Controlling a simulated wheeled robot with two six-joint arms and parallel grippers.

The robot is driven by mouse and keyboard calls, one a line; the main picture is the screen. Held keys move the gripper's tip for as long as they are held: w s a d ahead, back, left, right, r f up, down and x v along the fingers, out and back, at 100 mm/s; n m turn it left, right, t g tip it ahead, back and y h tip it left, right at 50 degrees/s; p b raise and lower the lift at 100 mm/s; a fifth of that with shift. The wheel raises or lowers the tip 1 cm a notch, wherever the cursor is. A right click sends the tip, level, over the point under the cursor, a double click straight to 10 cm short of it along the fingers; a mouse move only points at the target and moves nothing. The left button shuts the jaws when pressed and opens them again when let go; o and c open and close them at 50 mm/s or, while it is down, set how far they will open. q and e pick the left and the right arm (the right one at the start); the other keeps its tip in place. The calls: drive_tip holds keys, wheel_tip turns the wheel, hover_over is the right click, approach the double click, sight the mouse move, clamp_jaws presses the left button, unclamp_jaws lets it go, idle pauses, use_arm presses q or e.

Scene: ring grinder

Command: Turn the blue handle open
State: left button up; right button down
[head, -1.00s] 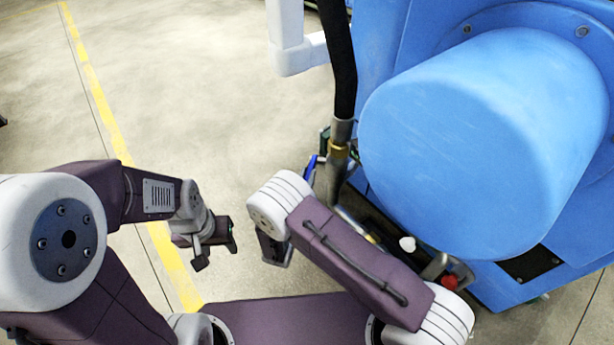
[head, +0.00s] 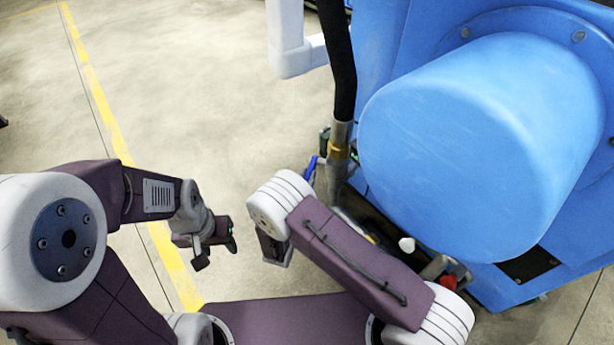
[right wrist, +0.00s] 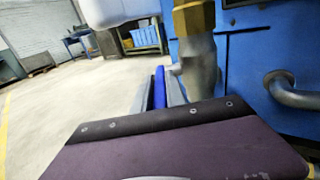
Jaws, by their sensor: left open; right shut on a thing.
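The blue handle (head: 310,167) shows as a short blue bar left of the metal pipe fitting in the head view. In the right wrist view the blue handle (right wrist: 159,88) stands out ahead, between the two grey fingers of my right gripper (right wrist: 158,92). The right gripper is shut on it, next to the grey valve body (right wrist: 200,68) with its brass nut. In the head view my right forearm hides most of the right gripper. My left gripper (head: 217,252) is open and empty over the floor at the left, well apart from the handle.
The blue machine (head: 490,150) with its large round housing fills the right side. A black hose (head: 338,60) rises from the pipe. A curved grey pipe (right wrist: 292,92) sticks out at the right in the right wrist view. The floor at the left is clear, with a yellow line (head: 95,95).

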sight(309, 172)
drive_tip(key=r+g+p, duration=0.1)
drive_tip(key=p, duration=0.3)
drive_tip(key=w+r+g+y+p, duration=0.1)
drive_tip(key=r+g+p, duration=0.1)
drive_tip(key=p, duration=0.3)
drive_tip(key=r+g+y+p, duration=0.1)
drive_tip(key=g+p, duration=0.1)
drive_tip(key=p, duration=0.2)
drive_tip(key=shift+w+d+r, duration=0.2)
drive_tip(key=shift+w+d, duration=0.1)
drive_tip(key=shift+d, duration=0.05)
drive_tip(key=shift+w+g+p, duration=0.25)
drive_tip(key=shift+g+p, duration=0.45)
drive_tip(key=shift+p, duration=0.25)
drive_tip(key=shift+y, duration=0.3)
drive_tip(key=shift+d, duration=0.1)
drive_tip(key=c, duration=1.4)
unclamp_jaws()
drive_tip(key=shift+o, duration=0.2)
